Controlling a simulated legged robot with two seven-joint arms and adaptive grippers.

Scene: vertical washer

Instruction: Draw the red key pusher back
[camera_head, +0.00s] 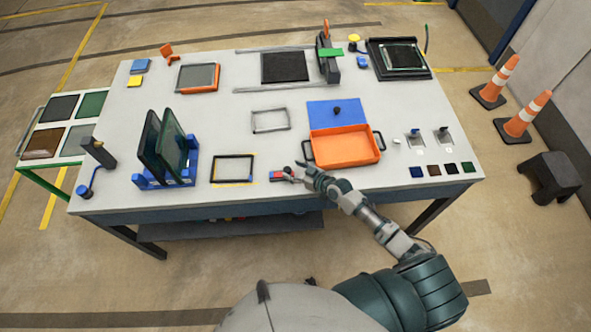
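A small red and grey piece (278,174), which looks like the red key pusher, lies near the table's front edge, just right of a black frame. My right gripper (299,173) is right beside it, with its fingers pointing left toward it. The fingers and the piece are too small here to tell whether they touch or whether the gripper is open or shut. Part of the piece may be hidden by the fingers. My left gripper is not in view.
A black frame (233,169) with yellow edging lies left of the piece. An orange tray (345,147) stands close behind my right gripper. A blue rack (166,179) holds dark panels at the left. A thin grey frame (270,120) lies behind. Bare tabletop separates these.

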